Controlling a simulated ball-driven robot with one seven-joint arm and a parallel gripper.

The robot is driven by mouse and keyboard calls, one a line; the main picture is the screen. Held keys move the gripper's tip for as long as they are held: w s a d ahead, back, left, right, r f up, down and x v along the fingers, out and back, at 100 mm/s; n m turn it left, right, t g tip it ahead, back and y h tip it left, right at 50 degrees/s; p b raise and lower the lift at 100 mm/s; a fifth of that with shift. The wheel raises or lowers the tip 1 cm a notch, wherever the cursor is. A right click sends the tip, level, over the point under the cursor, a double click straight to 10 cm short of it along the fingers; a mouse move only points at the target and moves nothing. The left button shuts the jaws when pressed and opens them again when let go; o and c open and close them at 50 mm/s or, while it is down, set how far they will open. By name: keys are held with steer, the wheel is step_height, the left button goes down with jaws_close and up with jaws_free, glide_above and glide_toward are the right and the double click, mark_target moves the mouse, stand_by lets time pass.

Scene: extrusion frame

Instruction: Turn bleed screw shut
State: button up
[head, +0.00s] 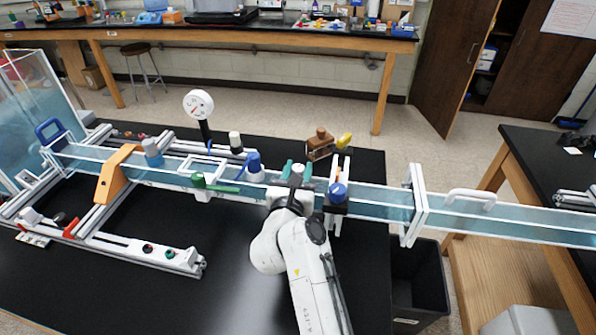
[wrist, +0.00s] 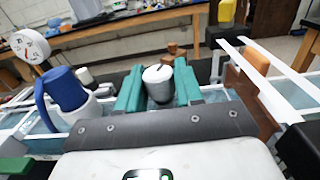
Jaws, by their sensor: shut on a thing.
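The bleed screw appears as a small white round knob (wrist: 158,82) with a dark line across its top, in the middle of the wrist view. My gripper (wrist: 160,90) has its two green fingers on either side of the knob and is shut on it. In the head view my gripper (head: 297,172) is at the clear water channel (head: 380,202), with the pale knob just visible between the green fingers. The lower part of the knob is hidden behind the gripper body.
A round white gauge (head: 198,104) rises at the back left. A brown wooden piece (head: 320,144) lies behind. Black table top is free in front.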

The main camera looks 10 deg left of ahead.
steer(key=shift+f+h+b, duration=0.1)
steer(key=shift+h+b, duration=0.2)
steer(key=shift+b, duration=0.25)
steer(key=m+h+b, duration=0.1)
steer(key=b, duration=0.2)
steer(key=shift+a+f+m+h, duration=0.2)
steer(key=shift+m+h, duration=0.2)
steer(key=m+h+b, duration=0.1)
steer(key=h+b, duration=0.1)
steer(key=b, duration=0.2)
steer(key=m+g+h+b, duration=0.1)
steer(key=m+h+b, duration=0.1)
steer(key=b, duration=0.1)
steer(key=shift+g+h+b, duration=0.3)
steer(key=shift+h+b, duration=0.05)
steer(key=shift+h, duration=0.05)
steer(key=m+g+h+b, duration=0.1)
steer(key=h+b, duration=0.1)
steer(key=b, duration=0.2)
steer(key=shift+d+m, duration=0.1)
steer(key=shift+m, duration=0.3)
steer(key=shift+r+m+g+h+b, duration=0.35)
steer(key=shift+g+h+b, duration=0.3)
steer(key=shift+b, duration=0.3)
steer(key=o, duration=0.9)
steer(key=shift+s, duration=0.1)
steer(key=b+v, duration=0.1)
steer(key=v, duration=0.9)
steer(key=shift+s+f, duration=0.15)
steer(key=shift+s, duration=0.1)
